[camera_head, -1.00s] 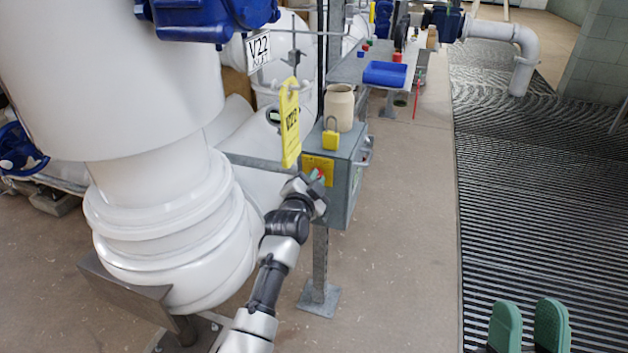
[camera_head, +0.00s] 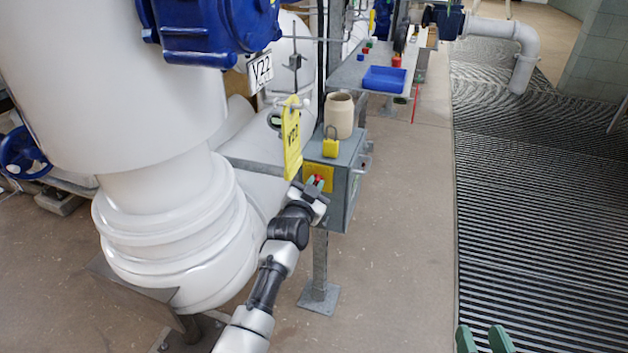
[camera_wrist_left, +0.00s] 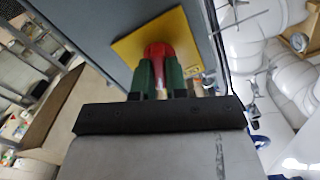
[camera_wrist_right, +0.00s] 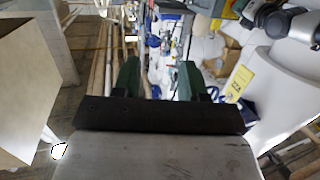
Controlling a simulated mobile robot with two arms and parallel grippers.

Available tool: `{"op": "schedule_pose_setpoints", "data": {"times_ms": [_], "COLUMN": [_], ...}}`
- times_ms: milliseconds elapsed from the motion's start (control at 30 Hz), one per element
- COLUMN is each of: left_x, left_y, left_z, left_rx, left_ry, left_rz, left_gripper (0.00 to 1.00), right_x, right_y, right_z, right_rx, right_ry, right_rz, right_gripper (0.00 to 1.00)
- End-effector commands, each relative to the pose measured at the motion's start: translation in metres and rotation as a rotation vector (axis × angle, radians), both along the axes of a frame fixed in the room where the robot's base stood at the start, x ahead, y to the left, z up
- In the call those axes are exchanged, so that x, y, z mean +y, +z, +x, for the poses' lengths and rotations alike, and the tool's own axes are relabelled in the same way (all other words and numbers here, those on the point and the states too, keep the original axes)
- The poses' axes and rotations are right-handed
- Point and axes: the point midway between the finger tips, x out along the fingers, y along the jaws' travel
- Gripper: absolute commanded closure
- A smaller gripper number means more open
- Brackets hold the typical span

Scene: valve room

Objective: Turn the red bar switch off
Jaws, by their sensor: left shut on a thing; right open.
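The red bar switch (camera_head: 318,178) sits on a yellow plate (camera_head: 328,170) on the front of a grey box (camera_head: 342,190). In the left wrist view the red switch (camera_wrist_left: 158,50) shows between and beyond the green fingertips, in front of the yellow plate (camera_wrist_left: 185,25). My left gripper (camera_wrist_left: 159,78) is shut on the switch's bar, one finger on each side. It also shows in the head view (camera_head: 316,184), at the box front. My right gripper (camera_head: 482,340) is open and empty at the bottom edge of the head view; its spread green fingers show in the right wrist view (camera_wrist_right: 159,80).
A yellow padlock (camera_head: 330,146) and a beige jar (camera_head: 339,115) stand on the box. A yellow tag (camera_head: 291,140) hangs just left of it, beside large white pipes (camera_head: 170,220). A bench with a blue tray (camera_head: 385,79) stands behind.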

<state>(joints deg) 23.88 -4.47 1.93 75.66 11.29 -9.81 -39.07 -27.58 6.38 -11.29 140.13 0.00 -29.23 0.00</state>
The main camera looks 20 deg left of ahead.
Motion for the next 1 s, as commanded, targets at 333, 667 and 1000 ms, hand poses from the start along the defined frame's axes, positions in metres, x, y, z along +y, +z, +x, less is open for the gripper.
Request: {"op": "schedule_pose_setpoints", "data": {"times_ms": [333,667,1000], "left_x": [0.002,0.003,0.005], "left_y": [0.002,0.001,0.0], "left_z": [0.0,0.0,0.0], "left_rx": [0.013,0.022,0.033], "left_ry": [0.0,0.001,0.001], "left_rz": [-0.278,-0.593,-0.899], "left_gripper": [1.0,1.0,1.0], "right_x": [-0.022,-0.041,-0.049], "right_y": [-0.055,-0.082,-0.089], "right_z": [-0.041,-0.091,-0.12], "right_rx": [0.519,0.889,1.063], "right_ry": [-0.036,-0.061,-0.073], "right_rz": [-0.124,-0.202,-0.237], "right_gripper": [0.57,0.57,0.57]}}
